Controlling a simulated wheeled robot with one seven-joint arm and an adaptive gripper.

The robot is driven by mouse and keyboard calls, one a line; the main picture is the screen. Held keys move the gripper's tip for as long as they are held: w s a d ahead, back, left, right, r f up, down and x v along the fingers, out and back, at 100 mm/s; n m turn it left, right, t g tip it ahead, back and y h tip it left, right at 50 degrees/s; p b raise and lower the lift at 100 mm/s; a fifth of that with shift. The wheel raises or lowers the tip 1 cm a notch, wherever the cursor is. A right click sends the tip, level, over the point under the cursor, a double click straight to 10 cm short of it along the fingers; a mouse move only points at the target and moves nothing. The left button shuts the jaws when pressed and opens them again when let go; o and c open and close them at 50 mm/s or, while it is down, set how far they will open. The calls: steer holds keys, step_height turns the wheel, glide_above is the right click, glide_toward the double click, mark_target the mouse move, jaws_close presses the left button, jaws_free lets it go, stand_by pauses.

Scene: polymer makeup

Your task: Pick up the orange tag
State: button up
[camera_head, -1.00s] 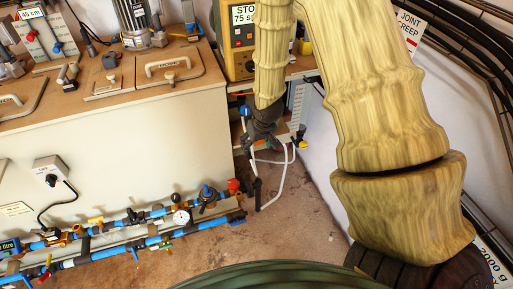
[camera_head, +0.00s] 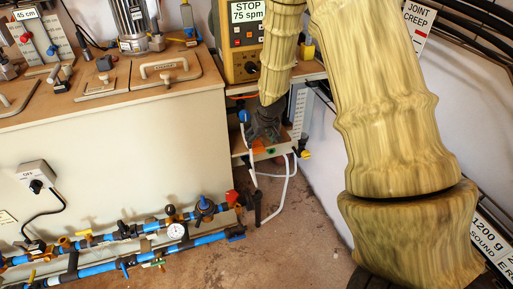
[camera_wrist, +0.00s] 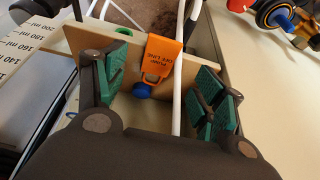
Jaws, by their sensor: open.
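The orange tag (camera_wrist: 163,55), with dark lettering on it, shows between my fingers in the wrist view. Its lower end has a loop beside a blue knob (camera_wrist: 142,91) at a wooden board (camera_wrist: 192,78). In the head view a small orange patch (camera_head: 258,147), likely the tag, shows just below my gripper (camera_head: 264,126). My gripper (camera_wrist: 162,82) is open, its green pads on either side of the tag with visible gaps. A white tube (camera_wrist: 181,60) runs between the tag and the right finger.
A white scale (camera_wrist: 30,50) stands left in the wrist view. The shelf unit (camera_head: 241,148) holds my gripper's surroundings, with white hoses (camera_head: 288,180) hanging in front. A bench (camera_head: 110,140) with blue pipes (camera_head: 120,235) stands left. Open floor (camera_head: 300,225) lies below.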

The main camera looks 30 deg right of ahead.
mark_target(258, 147)
steer(key=b+x, duration=0.1)
steer(key=x, duration=0.4)
steer(key=shift+s, duration=0.15)
steer(key=shift+w+f+b, duration=0.25)
steer(key=shift+f+b, duration=0.05)
steer(key=shift+f, duration=0.05)
steer(key=c, duration=0.9)
